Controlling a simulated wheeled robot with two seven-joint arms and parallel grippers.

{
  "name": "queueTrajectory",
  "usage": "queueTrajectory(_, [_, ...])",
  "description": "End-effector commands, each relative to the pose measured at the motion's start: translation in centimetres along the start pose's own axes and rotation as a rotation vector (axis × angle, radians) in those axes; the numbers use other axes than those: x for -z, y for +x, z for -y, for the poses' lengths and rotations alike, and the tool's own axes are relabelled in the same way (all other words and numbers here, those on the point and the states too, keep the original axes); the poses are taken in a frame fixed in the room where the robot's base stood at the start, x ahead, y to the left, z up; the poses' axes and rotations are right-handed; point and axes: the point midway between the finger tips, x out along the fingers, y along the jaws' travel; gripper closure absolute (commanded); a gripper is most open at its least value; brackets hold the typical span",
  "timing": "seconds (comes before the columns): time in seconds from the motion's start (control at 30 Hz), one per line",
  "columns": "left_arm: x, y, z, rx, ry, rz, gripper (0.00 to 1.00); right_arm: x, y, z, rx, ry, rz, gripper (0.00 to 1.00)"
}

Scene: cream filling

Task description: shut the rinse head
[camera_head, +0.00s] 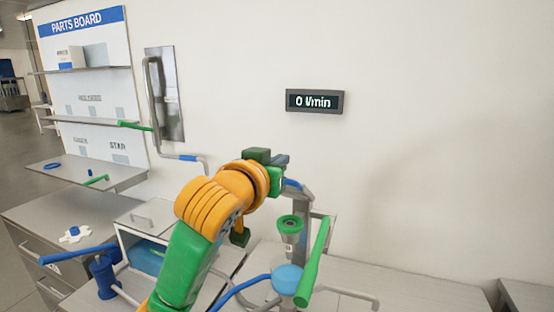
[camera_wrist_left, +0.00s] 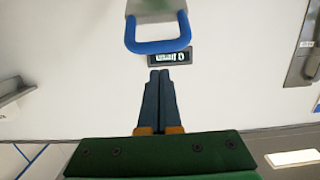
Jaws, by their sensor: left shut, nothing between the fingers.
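My left gripper (camera_head: 283,159) is at the top of the grey post (camera_head: 301,215), its fingers pressed together and empty. The shut fingers (camera_wrist_left: 158,100) also show in the left wrist view. A pale head with a blue U-shaped handle (camera_wrist_left: 158,46) is in that view, apart from the fingertips in the picture; I take it to be the rinse head. A bit of blue (camera_head: 293,184), likely this handle, shows beside my gripper in the head view, mostly hidden by it. How far the head stands open is not clear. My right gripper is out of view.
The wall display (camera_head: 315,101) reads 0 l/min. Below my gripper are a green-rimmed funnel (camera_head: 290,223), a blue disc (camera_head: 287,278) and an upright green lever (camera_head: 315,262). The parts board (camera_head: 90,90) stands left. The counter (camera_head: 400,282) at right is largely clear.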

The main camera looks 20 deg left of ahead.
Motion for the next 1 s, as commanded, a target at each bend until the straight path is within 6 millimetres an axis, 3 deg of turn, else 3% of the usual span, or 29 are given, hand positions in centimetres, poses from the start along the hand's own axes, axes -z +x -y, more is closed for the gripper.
queueTrajectory(0.2, [-1.8, -0.6, 0.0, 0.001, -0.001, 0.000, 1.00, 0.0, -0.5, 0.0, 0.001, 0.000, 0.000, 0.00])
queueTrajectory(0.57, [-2.1, -0.7, 0.0, 0.001, -0.001, -0.005, 1.00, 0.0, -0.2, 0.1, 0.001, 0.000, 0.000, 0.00])
queueTrajectory(0.77, [-3.7, -1.1, 0.0, 0.000, 0.000, -0.079, 1.00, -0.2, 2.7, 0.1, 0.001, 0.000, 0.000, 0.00])
queueTrajectory(1.0, [-4.1, -1.5, 0.0, 0.001, 0.000, -0.154, 1.00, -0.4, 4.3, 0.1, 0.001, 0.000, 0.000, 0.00])
